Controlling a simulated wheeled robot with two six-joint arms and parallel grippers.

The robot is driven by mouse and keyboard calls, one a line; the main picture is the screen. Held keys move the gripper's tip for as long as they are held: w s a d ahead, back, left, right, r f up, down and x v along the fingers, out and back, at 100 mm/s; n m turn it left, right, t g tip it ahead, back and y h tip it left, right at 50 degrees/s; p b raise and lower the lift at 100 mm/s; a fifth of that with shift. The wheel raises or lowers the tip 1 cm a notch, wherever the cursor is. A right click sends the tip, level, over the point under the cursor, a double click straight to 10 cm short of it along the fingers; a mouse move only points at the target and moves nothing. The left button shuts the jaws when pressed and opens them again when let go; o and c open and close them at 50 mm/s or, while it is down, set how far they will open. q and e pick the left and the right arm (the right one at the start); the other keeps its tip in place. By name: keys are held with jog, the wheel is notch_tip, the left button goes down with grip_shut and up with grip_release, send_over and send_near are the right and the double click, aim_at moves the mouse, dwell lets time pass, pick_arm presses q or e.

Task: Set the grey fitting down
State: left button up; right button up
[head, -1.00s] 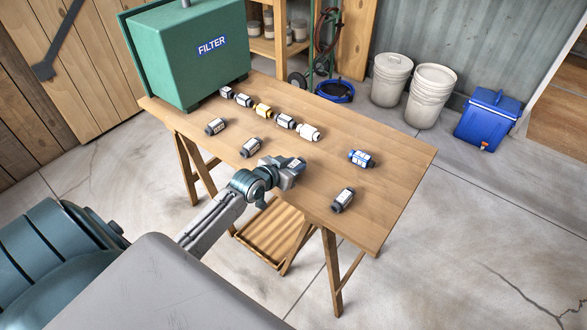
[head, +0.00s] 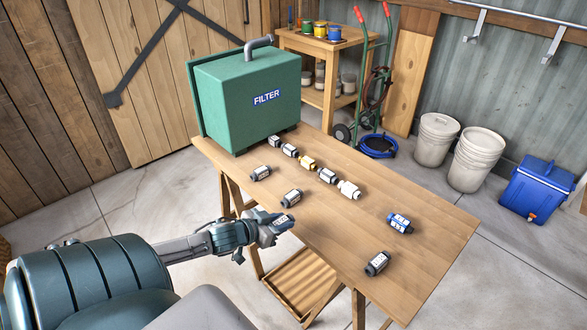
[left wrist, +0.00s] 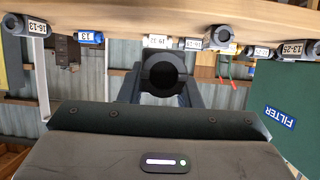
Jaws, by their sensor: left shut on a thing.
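My left gripper (head: 280,222) is shut on a grey fitting (head: 285,219) with a pale label, by the table's near left edge in the head view. In the left wrist view the held fitting (left wrist: 163,72) shows its dark round open end between the fingers. The gap between it and the table (head: 345,250) cannot be judged exactly. Similar grey fittings lie on the table: two left of centre (head: 261,173) (head: 292,198) and one near the right front (head: 377,263). My right gripper is not in view.
A row holds several joined-looking fittings, including a yellow one (head: 306,163) and a white one (head: 349,189). A blue fitting (head: 400,223) lies to the right. The green FILTER box (head: 245,100) stands at the far left end. Bare tabletop lies between the row and the front fittings.

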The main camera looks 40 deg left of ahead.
pick_arm(q)
jog(key=shift+s+a, duration=0.15)
jog(key=shift+s, duration=0.15)
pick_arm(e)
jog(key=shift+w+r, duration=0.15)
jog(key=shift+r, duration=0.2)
pick_arm(q)
jog(key=shift+w+d, duration=0.25)
jog(key=shift+d, duration=0.2)
jog(key=w+d+r, duration=0.4)
jog(key=d+r, duration=0.3)
jog(key=d, duration=0.5)
jog(key=w+d+r+n+y, duration=0.1)
jog(key=w+d+r, duration=0.2)
jog(key=d+r, duration=0.5)
jog(key=d, duration=0.4)
jog(key=shift+w+r+y, duration=0.3)
jog(key=shift+w, duration=0.05)
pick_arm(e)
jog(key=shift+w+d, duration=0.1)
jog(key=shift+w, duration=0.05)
